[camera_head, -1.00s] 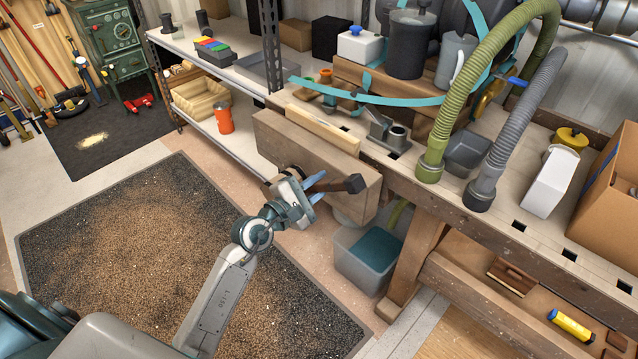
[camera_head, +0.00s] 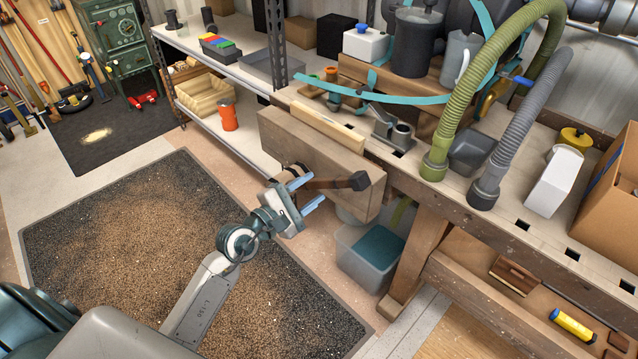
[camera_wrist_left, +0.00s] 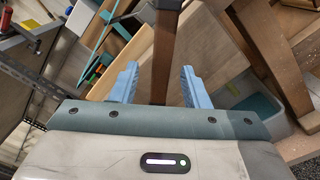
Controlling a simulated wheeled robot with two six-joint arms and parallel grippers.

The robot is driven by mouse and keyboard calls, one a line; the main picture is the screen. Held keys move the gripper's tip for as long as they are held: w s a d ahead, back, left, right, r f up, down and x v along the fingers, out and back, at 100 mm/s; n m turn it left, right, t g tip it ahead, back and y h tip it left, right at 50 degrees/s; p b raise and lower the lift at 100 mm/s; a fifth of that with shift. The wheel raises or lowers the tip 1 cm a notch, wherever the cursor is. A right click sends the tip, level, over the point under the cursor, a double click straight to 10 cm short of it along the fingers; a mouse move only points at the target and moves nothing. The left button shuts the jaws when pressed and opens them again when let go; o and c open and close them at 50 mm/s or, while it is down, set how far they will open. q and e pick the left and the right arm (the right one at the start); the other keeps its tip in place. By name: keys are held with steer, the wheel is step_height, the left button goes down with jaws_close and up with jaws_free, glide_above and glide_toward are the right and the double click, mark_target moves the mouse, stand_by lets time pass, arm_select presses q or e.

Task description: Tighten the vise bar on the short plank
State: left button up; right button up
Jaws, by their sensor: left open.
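The short plank (camera_head: 327,128), pale wood, stands on edge behind the vise's thick wooden front jaw (camera_head: 300,150) at the bench's left end. The dark brown vise bar (camera_head: 335,184) runs roughly level across the jaw's front, with a dark block at its right end. My left gripper (camera_head: 307,192) is open in front of the jaw, near the bar's left part. In the left wrist view the bar (camera_wrist_left: 165,45) appears between its two blue fingers, apart from both; how deep it sits is unclear. The vise screw is mostly hidden by my gripper. My right gripper is out of view.
The workbench (camera_head: 490,225) carries a green hose (camera_head: 490,75), a grey hose (camera_head: 520,130) and a cardboard box (camera_head: 612,200). A clear bin (camera_head: 366,262) stands on the floor below the vise. The speckled mat (camera_head: 120,235) under my arm is clear.

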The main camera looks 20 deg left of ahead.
arm_select(q)
steer(key=v, duration=0.7)
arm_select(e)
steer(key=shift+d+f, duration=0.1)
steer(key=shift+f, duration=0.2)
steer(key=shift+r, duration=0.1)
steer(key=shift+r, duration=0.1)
